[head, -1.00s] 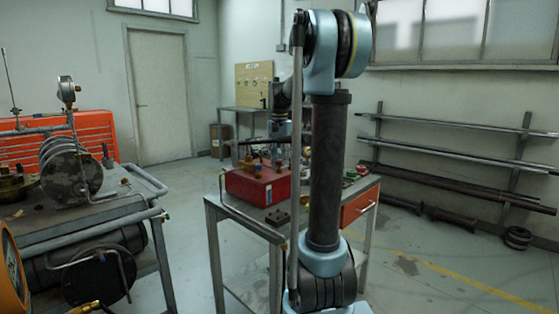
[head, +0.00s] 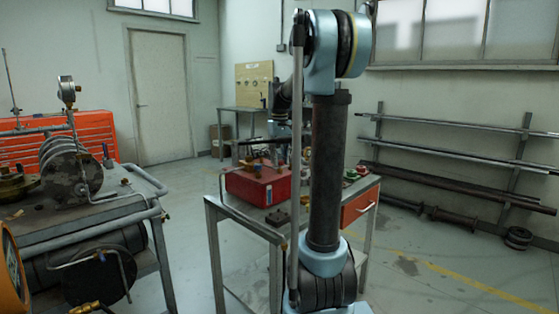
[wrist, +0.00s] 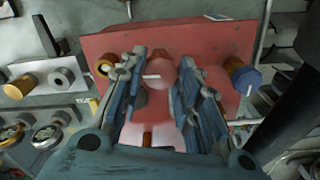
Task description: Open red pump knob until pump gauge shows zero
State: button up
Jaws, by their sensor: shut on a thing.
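The red pump (head: 258,186) sits on a metal table in the head view. Its red body (wrist: 215,42) fills the middle of the wrist view. A round red knob (wrist: 158,73) with a pale mark stands between the fingertips of my gripper (wrist: 158,68). My gripper is shut on this knob, with one finger on each side of it. In the head view my arm hides much of the gripper. I cannot make out a pump gauge dial or its reading.
A brass fitting (wrist: 105,65) is left of the fingers, and a blue-capped brass fitting (wrist: 243,76) is right of them. The table (head: 232,212) also bears a small dark block (head: 277,218). A bench with pipework (head: 90,222) stands at the left.

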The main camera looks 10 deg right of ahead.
jog(key=shift+w+n, duration=0.1)
jog(key=shift+n, duration=1)
jog(key=o, duration=1.1)
jog(key=shift+r, duration=0.1)
notch_tip(320, 180, up, 12)
jog(key=shift+f, duration=0.15)
